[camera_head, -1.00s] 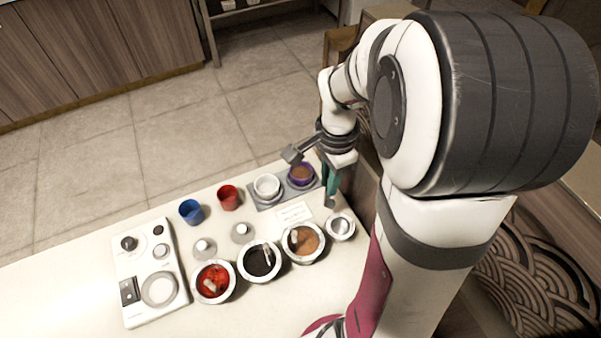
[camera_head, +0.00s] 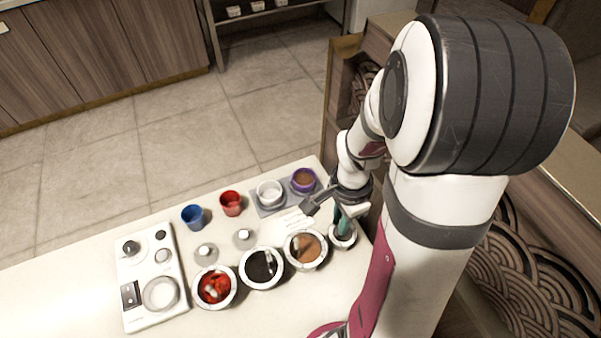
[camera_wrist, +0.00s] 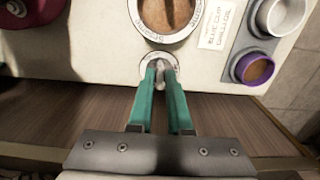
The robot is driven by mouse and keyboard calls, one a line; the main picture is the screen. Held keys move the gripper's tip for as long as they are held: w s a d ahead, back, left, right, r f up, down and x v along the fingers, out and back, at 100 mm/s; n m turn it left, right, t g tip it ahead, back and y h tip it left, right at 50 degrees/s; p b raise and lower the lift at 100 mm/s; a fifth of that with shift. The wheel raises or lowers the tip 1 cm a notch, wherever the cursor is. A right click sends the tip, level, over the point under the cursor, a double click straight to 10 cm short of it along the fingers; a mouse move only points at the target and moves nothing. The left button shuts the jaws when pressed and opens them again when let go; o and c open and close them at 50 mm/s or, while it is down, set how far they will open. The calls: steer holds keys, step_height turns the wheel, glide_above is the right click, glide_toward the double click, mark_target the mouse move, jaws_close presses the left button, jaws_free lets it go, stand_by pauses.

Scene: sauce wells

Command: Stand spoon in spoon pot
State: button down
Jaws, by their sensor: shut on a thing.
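The spoon pot (camera_head: 343,243) is a small round metal pot at the right end of the row of sauce wells. It also shows in the wrist view (camera_wrist: 145,64), partly hidden by my fingers. My gripper (camera_head: 345,222) points down over the pot. In the wrist view its green fingers (camera_wrist: 161,76) are shut on a small silvery piece of the spoon (camera_wrist: 161,70). The rest of the spoon is hidden by the fingers. I cannot tell whether its lower end is inside the pot or just above it.
Close to the pot is the brown sesame well (camera_head: 309,252), then a dark well (camera_head: 262,268) and a red well (camera_head: 214,288). A white cup (camera_head: 269,193) and purple cup (camera_head: 303,180) stand on a grey tray (camera_head: 257,204). The counter's edge lies close by the pot.

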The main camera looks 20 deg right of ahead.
steer(key=shift+f, duration=0.2)
steer(key=shift+c, duration=0.6)
jaws_free()
stand_by(0.4)
steer(key=shift+r, duration=4.5)
steer(key=s+a+r+n+y, duration=0.1)
steer(key=s+a+r+n, duration=0.1)
steer(key=s+a+n, duration=0.3)
steer(key=s+a+r+n, duration=0.2)
steer(key=s+a+n, duration=0.3)
steer(key=a, duration=0.5)
steer(key=shift+s+a+r+n+y, duration=0.2)
steer(key=shift+s+n+y, duration=0.15)
steer(key=shift+n, duration=0.85)
